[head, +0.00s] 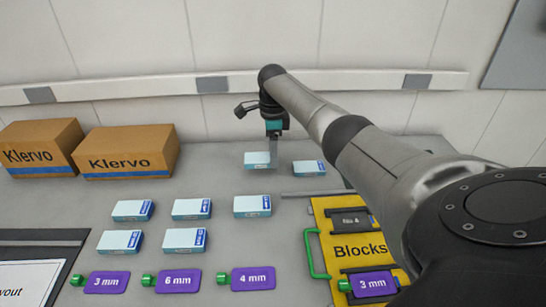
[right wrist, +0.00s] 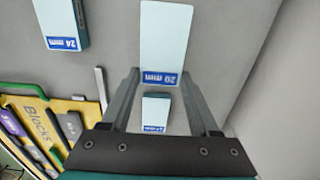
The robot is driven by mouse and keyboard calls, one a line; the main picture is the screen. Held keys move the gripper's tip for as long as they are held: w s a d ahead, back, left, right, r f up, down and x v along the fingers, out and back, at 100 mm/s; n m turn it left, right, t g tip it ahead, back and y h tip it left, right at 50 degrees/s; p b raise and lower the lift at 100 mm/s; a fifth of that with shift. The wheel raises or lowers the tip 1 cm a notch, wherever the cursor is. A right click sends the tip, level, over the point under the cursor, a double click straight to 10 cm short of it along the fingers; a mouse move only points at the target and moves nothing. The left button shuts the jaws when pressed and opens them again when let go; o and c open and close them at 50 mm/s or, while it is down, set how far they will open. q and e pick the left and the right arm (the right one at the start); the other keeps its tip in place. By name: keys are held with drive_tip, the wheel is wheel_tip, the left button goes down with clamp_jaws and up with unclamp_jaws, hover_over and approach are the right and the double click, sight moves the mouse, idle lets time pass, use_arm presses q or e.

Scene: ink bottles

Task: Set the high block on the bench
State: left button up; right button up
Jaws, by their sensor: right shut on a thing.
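My right gripper (head: 273,151) comes down from above at the back of the bench (head: 225,260). Its fingers are shut on a pale blue-white block (head: 255,158), at the end with the blue label. In the right wrist view this block (right wrist: 166,38) reads "20 mm" and lies between the fingertips (right wrist: 159,76). I cannot tell whether its underside touches the bench. A similar block (head: 309,168) lies just to its right, and it shows smaller between the fingers in the wrist view (right wrist: 156,111). My left gripper is not in view.
Several similar blocks (head: 192,208) lie in front, one marked "24 mm" (right wrist: 62,44). Purple tags (head: 108,282) line the near side. A yellow "Blocks" tray (head: 325,228) with a green handle is at right. Cardboard boxes (head: 126,152) stand back left; a wall rises behind.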

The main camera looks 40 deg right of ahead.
wheel_tip(320, 180, down, 3)
drive_tip(key=shift+f+b, duration=0.1)
drive_tip(key=shift+b, duration=0.4)
drive_tip(key=shift+f, duration=0.1)
drive_tip(key=shift+f, duration=0.15)
drive_tip(key=o, duration=1.4)
drive_tip(key=shift+o, duration=0.2)
wheel_tip(320, 180, up, 12)
drive_tip(key=p, duration=0.3)
